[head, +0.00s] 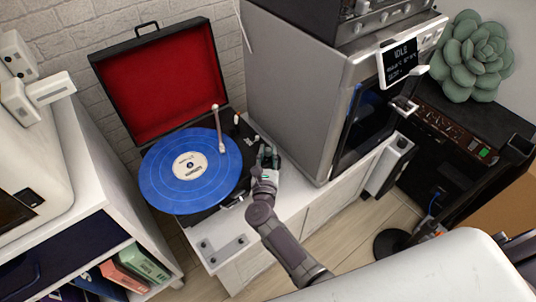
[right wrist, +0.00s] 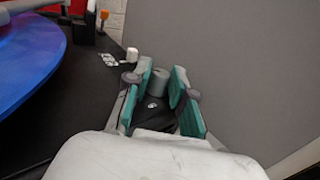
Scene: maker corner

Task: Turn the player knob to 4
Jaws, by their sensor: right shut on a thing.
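The record player (head: 245,128) stands open on a white cabinet, with a blue record (head: 165,175) on its platter. My right gripper (head: 268,155) is at the right side of the player's deck. In the right wrist view, the green-padded fingers of my right gripper (right wrist: 162,88) are on either side of a grey round knob (right wrist: 158,80) and shut on it. A small white mark shows on the black deck near the knob. The number the knob points to cannot be read. In the head view the gripper hides the knob. My left gripper is not in view.
A large grey metal appliance (head: 290,90) stands close to the right of the player. The tonearm (head: 217,125) and a small white knob (right wrist: 132,54) are near the gripper. The red-lined lid (head: 160,85) stands open behind. A metal plate (head: 224,249) lies on the cabinet's front.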

